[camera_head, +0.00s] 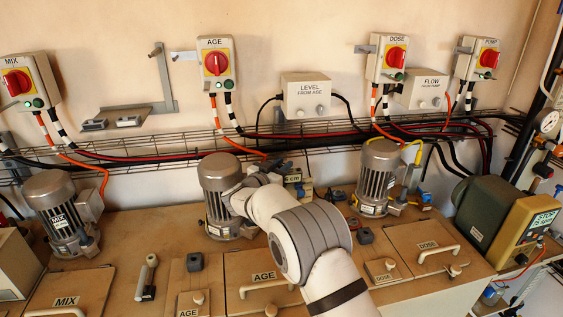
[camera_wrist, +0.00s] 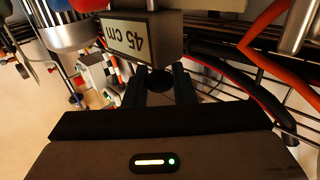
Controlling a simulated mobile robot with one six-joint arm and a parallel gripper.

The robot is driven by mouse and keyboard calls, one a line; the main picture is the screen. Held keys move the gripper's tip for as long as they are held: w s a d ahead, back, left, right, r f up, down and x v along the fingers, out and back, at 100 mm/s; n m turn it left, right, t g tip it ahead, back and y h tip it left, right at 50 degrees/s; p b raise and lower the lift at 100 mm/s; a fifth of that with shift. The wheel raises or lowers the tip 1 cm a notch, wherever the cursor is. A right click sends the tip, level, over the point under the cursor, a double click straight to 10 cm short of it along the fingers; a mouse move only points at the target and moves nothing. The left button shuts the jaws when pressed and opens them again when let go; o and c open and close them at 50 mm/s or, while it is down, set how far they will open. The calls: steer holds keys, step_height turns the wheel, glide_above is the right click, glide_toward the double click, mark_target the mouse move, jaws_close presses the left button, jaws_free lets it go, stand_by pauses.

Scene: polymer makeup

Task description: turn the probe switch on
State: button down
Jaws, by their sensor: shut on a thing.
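In the wrist view, a grey box with a "45 cm" label (camera_wrist: 145,38), its text upside down, hangs in front of my gripper (camera_wrist: 159,92). A dark round knob (camera_wrist: 159,79) sits at the box's near end. The two fingers are closed around this knob, one on each side. No marking on the knob is readable, so its on or off position cannot be told. In the head view my arm reaches up beside the AGE motor (camera_head: 220,188), and the fingers and knob are hidden there.
A wire cable tray (camera_head: 150,153) with red, black and orange cables runs along the wall behind. The LEVEL box (camera_head: 306,97) and AGE switch box (camera_head: 215,64) hang above. Lidded AGE (camera_head: 255,292) and DOSE (camera_head: 412,238) hatches lie on the bench.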

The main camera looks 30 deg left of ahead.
stand_by(0.3)
steer(key=c, duration=1.3)
jaws_free()
steer(key=s, duration=0.2)
steer(key=s+b, duration=0.1)
steer(key=s, duration=0.5)
steer(key=shift+a+b, duration=0.35)
steer(key=shift+a, duration=0.05)
